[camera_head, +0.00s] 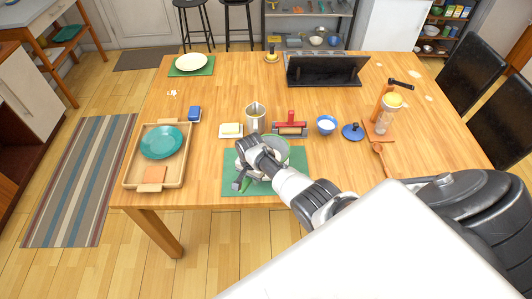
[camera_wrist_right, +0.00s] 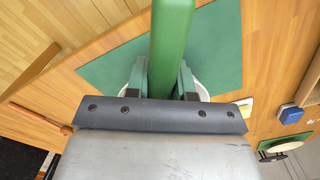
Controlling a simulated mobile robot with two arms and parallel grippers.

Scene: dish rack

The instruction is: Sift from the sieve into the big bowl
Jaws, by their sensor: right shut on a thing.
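The big bowl (camera_head: 284,153), pale grey-white, stands on a green mat (camera_head: 296,181) at the table's near edge, partly hidden by my right gripper. My right gripper (camera_head: 249,173) is over the bowl's left part. In the right wrist view the gripper (camera_wrist_right: 162,78) is shut on a long green handle (camera_wrist_right: 172,35), which I take for the sieve's. The sieve's mesh and contents are hidden, so I cannot tell whether it is tilted. White rim parts of the bowl (camera_wrist_right: 203,93) show beside the fingers, with the mat (camera_wrist_right: 110,70) below. My left gripper is not in view.
Behind the bowl stand a mug (camera_head: 255,120), a butter dish (camera_head: 231,130), a red-handled tool (camera_head: 291,124) and a small blue bowl (camera_head: 326,125). A wooden tray (camera_head: 132,172) with a teal plate (camera_head: 161,142) is left. A wooden spoon (camera_head: 379,156) lies right.

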